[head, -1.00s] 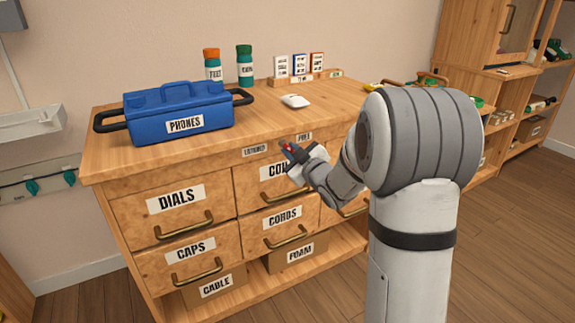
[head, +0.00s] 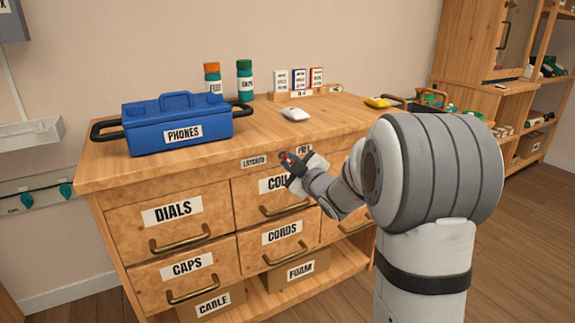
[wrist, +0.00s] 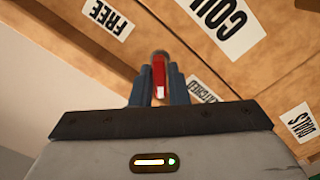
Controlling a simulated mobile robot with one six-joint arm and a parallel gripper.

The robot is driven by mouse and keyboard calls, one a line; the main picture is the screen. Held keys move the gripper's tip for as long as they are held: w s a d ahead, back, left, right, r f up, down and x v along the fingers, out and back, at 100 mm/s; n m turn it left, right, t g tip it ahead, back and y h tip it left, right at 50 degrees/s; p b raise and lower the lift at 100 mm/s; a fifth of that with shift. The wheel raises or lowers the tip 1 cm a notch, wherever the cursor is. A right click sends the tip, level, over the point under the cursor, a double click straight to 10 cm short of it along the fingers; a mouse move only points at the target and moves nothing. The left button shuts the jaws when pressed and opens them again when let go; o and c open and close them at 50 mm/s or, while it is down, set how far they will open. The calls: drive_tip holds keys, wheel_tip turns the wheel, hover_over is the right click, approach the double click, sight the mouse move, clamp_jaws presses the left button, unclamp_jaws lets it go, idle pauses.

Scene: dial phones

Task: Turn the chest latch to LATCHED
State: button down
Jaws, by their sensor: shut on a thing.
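The chest latch (wrist: 159,72) is a small red handle with a white tip, on the front rail of the wooden chest (head: 185,185). In the head view it shows only as a speck of red at my fingertips. My gripper (head: 287,158) is shut on it, with one dark finger on each side in the wrist view (wrist: 156,88). The LATCHED label (head: 254,161) is left of the latch and the FREE label (head: 304,149) is right of it. Both labels also show in the wrist view, LATCHED (wrist: 206,89) partly hidden by my gripper. The latch's exact angle is hard to tell.
A blue PHONES case (head: 178,122), a white mouse-like object (head: 295,114), two bottles (head: 244,80) and small boxes (head: 298,80) stand on the chest top. Drawers with brass handles (head: 285,206) lie below the latch. Wooden shelves (head: 500,95) stand at the right.

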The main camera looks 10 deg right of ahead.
drive_tip(key=c, duration=1.5)
unclamp_jaws()
drive_tip(key=shift+a, duration=0.1)
drive_tip(key=shift+s, duration=0.15)
drive_tip(key=p+v, duration=0.2)
drive_tip(key=v, duration=0.5)
drive_tip(key=shift+s+r, duration=0.1)
drive_tip(key=shift+s, duration=0.2)
